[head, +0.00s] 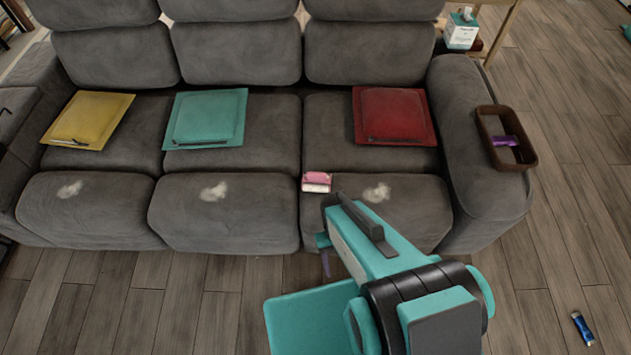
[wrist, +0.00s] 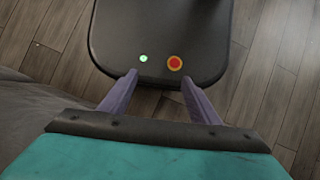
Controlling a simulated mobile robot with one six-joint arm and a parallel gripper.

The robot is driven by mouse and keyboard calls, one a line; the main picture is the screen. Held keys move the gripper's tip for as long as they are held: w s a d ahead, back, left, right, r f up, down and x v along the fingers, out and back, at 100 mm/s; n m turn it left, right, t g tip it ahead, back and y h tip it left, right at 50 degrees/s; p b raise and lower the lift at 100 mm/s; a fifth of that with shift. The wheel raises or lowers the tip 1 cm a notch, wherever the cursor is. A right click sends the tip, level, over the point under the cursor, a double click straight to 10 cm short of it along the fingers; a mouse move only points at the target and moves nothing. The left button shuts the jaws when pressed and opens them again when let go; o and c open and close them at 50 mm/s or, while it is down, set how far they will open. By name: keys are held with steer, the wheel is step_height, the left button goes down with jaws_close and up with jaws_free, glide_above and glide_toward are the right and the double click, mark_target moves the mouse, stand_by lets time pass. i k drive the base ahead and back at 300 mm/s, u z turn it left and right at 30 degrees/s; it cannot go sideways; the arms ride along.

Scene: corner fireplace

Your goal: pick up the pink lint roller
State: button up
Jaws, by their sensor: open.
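The pink lint roller (head: 316,181), a small pink and white object, lies near the front edge of the grey sofa's seat, around the middle and right sections, in the head view. My gripper (wrist: 159,78) is open and empty in the wrist view, with two purple fingers spread apart. In the head view it hangs low in front of the sofa, below the roller and apart from it, mostly hidden by my arm. The roller is not in the wrist view.
The sofa (head: 232,208) has white fluff patches on its front. Yellow (head: 90,118), teal (head: 206,116) and red (head: 394,114) cushions lie on its seats. A brown tray (head: 484,122) with a purple object sits on the right armrest. A blue item (head: 581,328) lies on the wooden floor.

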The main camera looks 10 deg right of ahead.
mark_target(313, 177)
steer(key=z, duration=0.15)
steer(key=k, duration=0.2)
steer(key=u, duration=3.25)
steer(key=k, duration=0.9)
steer(key=z, duration=0.1)
